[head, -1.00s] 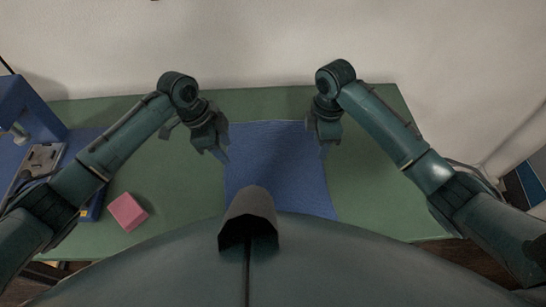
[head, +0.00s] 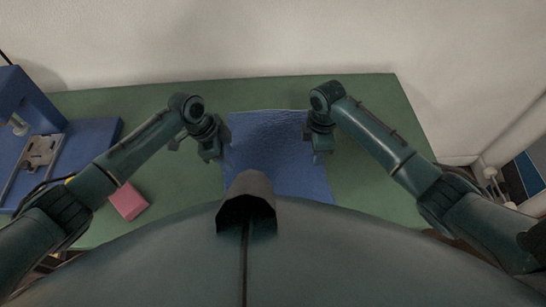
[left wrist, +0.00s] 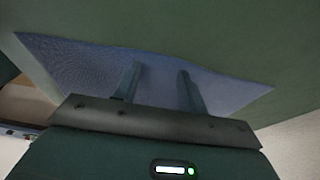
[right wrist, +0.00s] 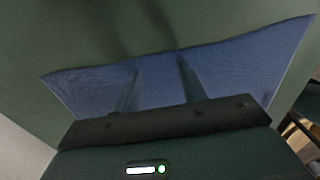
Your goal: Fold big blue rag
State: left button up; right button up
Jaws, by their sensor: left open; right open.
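The big blue rag (head: 275,150) lies spread out on the green table, its near part hidden behind my own body. My left gripper (head: 217,155) is at the rag's left edge, and my right gripper (head: 322,152) is at its right edge. In the left wrist view the open fingers (left wrist: 158,78) stand apart over the rag (left wrist: 85,65), with nothing between them but cloth behind. In the right wrist view the open fingers (right wrist: 157,75) also stand apart in front of the rag (right wrist: 235,70). I cannot tell whether the fingertips touch the cloth.
The green table (head: 375,110) is clear to the right and behind the rag. A pink block (head: 128,202) sits at the left, near my left arm. A blue fixture with a metal plate (head: 42,150) stands at the far left. A white wall rises behind the table.

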pick_arm(q)
jog(key=shift+c, duration=0.3)
pick_arm(e)
jog(key=shift+c, duration=0.3)
pick_arm(q)
jog(key=shift+c, duration=0.8)
pick_arm(e)
jog(key=shift+c, duration=0.8)
pick_arm(q)
jog(key=shift+f, duration=0.1)
grip_shut()
pick_arm(e)
grip_shut()
